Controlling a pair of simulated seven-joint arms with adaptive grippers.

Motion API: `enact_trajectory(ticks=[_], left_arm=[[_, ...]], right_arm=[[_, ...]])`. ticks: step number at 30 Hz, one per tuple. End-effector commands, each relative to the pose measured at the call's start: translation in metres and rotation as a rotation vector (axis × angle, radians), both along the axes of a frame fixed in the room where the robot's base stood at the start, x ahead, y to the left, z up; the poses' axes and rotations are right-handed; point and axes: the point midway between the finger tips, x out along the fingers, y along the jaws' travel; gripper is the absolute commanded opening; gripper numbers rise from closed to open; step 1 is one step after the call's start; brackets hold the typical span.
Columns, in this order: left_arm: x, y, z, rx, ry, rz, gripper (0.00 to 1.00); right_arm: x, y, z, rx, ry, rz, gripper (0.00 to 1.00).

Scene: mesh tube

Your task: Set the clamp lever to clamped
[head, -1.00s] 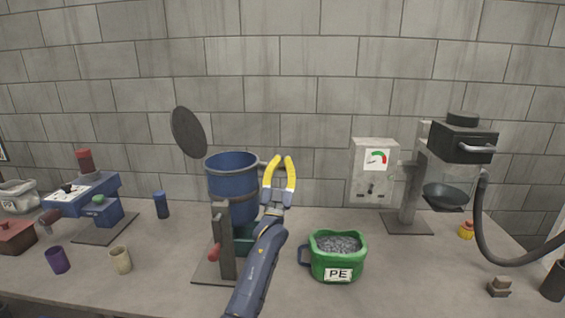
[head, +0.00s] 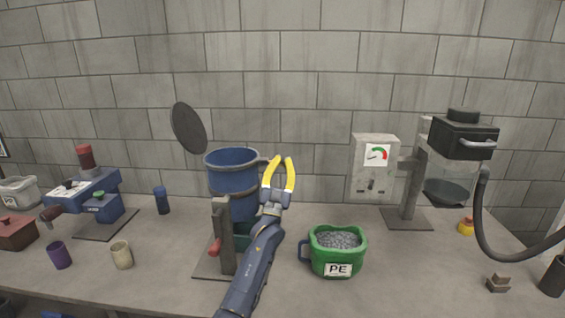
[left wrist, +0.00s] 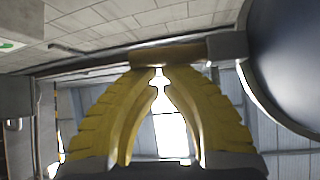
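A blue drum (head: 231,180) with its round lid (head: 188,128) raised stands on a machine in the head view. A short bar at its right rim, possibly the clamp lever, shows in the left wrist view (left wrist: 170,52) as a brownish bar with a grey block beside the drum (left wrist: 290,60). A red-handled lever (head: 214,248) sits low on the machine's front post. My left gripper (head: 284,160) has its yellow fingers up beside the drum's right rim, tips slightly apart. In the left wrist view the tips (left wrist: 158,70) are at the bar; contact is unclear. My right gripper is not in view.
A green PE tub (head: 338,262) of grey pellets stands right of my left arm. A grey gauge box (head: 374,168) and black hopper (head: 462,138) stand further right. A blue machine (head: 100,205) and two cups (head: 122,255) are at left.

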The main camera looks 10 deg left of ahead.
Motion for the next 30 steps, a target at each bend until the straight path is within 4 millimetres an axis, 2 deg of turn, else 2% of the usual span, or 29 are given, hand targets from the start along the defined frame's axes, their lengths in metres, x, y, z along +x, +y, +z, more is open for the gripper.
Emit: enact_trajectory(ticks=[13,30], left_arm=[[0.000,-0.001,-0.013,0.212,0.028,0.002,0.00],[0.000,0.002,-0.035,0.200,0.028,0.001,0.00]], right_arm=[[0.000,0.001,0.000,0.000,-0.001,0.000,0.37],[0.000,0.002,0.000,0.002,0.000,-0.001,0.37]])
